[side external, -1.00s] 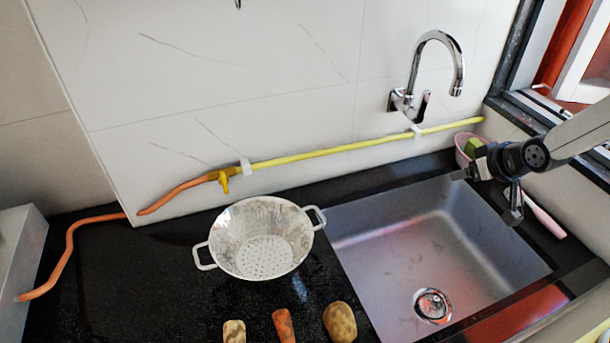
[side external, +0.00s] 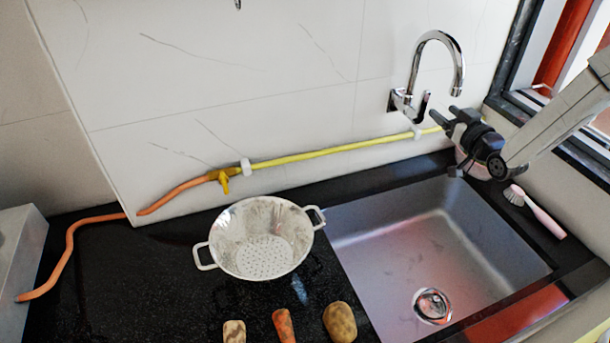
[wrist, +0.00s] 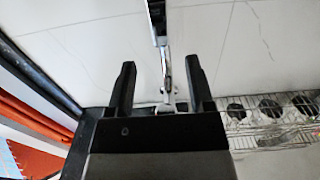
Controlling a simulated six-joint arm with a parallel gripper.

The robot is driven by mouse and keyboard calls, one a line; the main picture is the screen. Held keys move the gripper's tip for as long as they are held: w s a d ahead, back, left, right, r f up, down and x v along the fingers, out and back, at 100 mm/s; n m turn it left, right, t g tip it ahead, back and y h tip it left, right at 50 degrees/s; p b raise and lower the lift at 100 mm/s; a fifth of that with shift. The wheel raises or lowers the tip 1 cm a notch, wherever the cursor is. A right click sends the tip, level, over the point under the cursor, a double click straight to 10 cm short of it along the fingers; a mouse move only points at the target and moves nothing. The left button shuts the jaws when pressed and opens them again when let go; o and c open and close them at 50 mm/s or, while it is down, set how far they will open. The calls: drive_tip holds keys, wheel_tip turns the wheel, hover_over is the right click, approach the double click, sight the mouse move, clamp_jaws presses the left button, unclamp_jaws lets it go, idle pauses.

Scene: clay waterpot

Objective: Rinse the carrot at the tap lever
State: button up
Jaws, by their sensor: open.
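The orange carrot (side external: 284,326) lies on the black counter at the front edge of the side view, between two other vegetables. The chrome tap (side external: 457,55) is on the wall above the sink, with its lever (side external: 422,107) low at its right side. My gripper (side external: 447,143) is open and empty, just right of and below the lever, with its fingers pointing to the wall. In the wrist view, chrome tap parts (wrist: 165,72) show between my open gripper fingers (wrist: 160,78). No contact with the lever is visible.
A white colander (side external: 215,235) stands left of the grey sink (side external: 385,235). A potato (side external: 340,322) and a pale vegetable (side external: 234,332) flank the carrot. A yellow hose (side external: 330,151) runs along the wall. A pink brush (side external: 537,210) lies right of the sink.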

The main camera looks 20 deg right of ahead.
sight(427, 98)
drive_tip(key=shift+w, duration=0.2)
drive_tip(key=shift+w, duration=3.7)
clamp_jaws()
